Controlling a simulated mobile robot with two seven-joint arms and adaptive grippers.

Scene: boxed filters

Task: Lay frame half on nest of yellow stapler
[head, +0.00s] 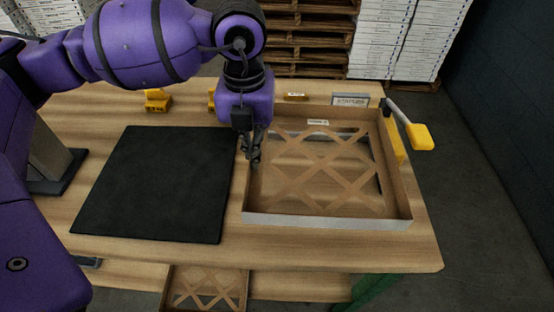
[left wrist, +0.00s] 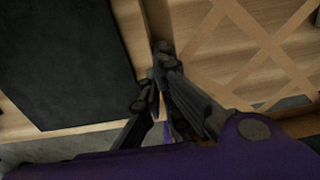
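A brown cardboard frame half (head: 290,187) with a crossed lattice and raised walls lies on the right part of the table, beside the yellow stapler (head: 419,136). The lattice also shows in the left wrist view (left wrist: 247,72). My left gripper (head: 255,160) points down at the left wall of the frame half. In the left wrist view its fingers (left wrist: 157,75) come together on that wall and look shut on it. The nest is largely covered by the frame half, so exact seating cannot be told. My right gripper is not in view.
A black mat (head: 155,185) covers the table's left part. Small yellow blocks (head: 157,100) and a labelled holder (head: 350,100) stand along the back. Another lattice frame (head: 207,290) lies lower, below the front edge. Pallets and white stacks stand behind.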

